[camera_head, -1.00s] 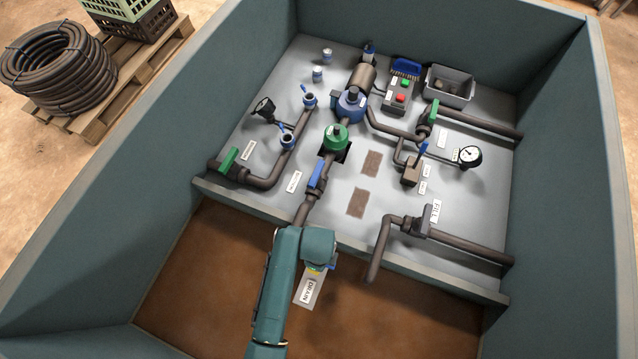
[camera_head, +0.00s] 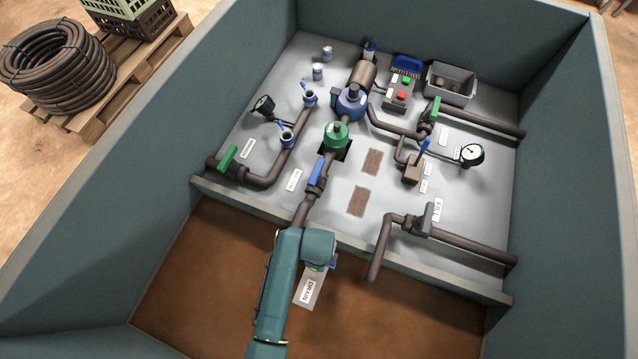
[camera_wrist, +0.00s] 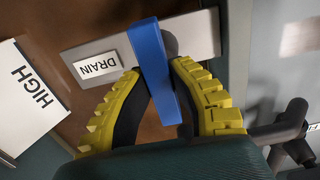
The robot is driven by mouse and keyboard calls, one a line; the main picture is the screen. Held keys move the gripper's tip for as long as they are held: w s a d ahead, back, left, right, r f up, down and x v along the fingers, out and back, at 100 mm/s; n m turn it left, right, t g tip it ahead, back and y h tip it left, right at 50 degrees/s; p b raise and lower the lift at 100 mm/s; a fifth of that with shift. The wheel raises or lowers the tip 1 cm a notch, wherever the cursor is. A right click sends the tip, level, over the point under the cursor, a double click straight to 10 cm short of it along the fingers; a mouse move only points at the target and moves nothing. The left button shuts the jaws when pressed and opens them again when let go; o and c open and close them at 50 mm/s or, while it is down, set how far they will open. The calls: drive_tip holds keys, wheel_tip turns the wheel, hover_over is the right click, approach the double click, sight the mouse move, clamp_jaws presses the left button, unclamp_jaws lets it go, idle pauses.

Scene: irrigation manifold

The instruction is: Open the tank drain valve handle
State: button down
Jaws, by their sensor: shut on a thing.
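The drain valve handle (camera_wrist: 155,75) is a blue bar in the middle of the wrist view. It lies across a grey plate with a white DRAIN label (camera_wrist: 97,66), roughly crosswise to the plate's length. My gripper (camera_wrist: 155,72) has its yellow ribbed fingers on both sides of the handle and is shut on it. In the head view the DRAIN label (camera_head: 308,291) shows below my wrist, over the brown tank area. There my arm hides the fingers and most of the handle. The valve body behind the handle is mostly hidden.
A white HIGH sign (camera_wrist: 32,90) is left of the handle in the wrist view. In the head view the grey manifold bench (camera_head: 270,215) carries pipes, several valves and a pump (camera_head: 350,103). A bent pipe (camera_head: 377,262) hangs over the bench's front edge, right of my wrist.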

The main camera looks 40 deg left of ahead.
drive_tip(key=shift+s+n+p, duration=0.1)
drive_tip(key=shift+n+p, duration=0.2)
drive_tip(key=shift+p, duration=0.1)
drive_tip(key=n+p, duration=0.2)
drive_tip(key=shift+r+n+p, duration=0.1)
drive_tip(key=shift+n+p, duration=0.2)
drive_tip(key=n+p, duration=0.3)
drive_tip(key=n, duration=0.2)
drive_tip(key=n+p, duration=0.1)
drive_tip(key=n, duration=0.4)
drive_tip(key=shift+f+p, duration=0.2)
drive_tip(key=shift+p, duration=0.2)
drive_tip(key=n+p, duration=0.1)
drive_tip(key=n, duration=0.3)
drive_tip(key=shift+n, duration=0.3)
drive_tip(key=shift+f, duration=0.1)
drive_tip(key=c, duration=0.9)
unclamp_jaws()
